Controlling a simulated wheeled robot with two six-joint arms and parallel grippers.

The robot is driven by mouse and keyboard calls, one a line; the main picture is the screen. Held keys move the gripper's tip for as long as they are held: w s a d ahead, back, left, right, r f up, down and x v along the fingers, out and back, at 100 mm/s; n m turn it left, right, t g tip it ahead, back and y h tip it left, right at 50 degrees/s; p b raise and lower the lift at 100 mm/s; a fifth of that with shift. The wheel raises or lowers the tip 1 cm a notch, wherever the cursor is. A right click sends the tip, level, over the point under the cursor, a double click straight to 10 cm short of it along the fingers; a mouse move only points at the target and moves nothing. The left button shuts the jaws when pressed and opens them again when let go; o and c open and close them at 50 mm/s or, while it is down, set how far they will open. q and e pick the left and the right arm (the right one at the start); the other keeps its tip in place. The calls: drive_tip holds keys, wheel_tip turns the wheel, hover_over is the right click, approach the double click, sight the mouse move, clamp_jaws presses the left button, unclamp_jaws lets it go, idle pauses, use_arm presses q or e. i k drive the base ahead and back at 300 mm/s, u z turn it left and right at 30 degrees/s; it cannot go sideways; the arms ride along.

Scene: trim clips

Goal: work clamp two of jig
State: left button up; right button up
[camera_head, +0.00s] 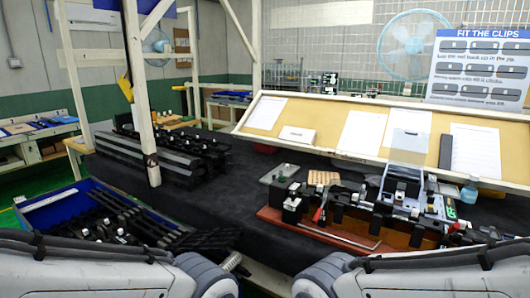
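The jig (390,238) stands on the dark work table at the right, on a red-brown base. Several black blocks and clamp parts sit along it, some with red tips. A red-tipped clamp part (317,215) shows near its left end and another red part (455,227) near its right end. I cannot tell which clamp is number two, or whether any is open or closed. My two arms cross the bottom of the view, in front of the table. Neither gripper can be made out.
A blue bin (52,205) of black trim parts stands at the lower left. Long black parts (150,160) lie on the table's left. A slanted board (300,112) with papers stands behind the jig. A white post rises at the left. The dark table (225,205) is clear mid-way.

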sight(455, 226)
drive_tip(key=k, duration=1)
drive_tip(key=z, duration=1.45)
drive_tip(key=i, duration=1.35)
drive_tip(key=u, duration=0.9)
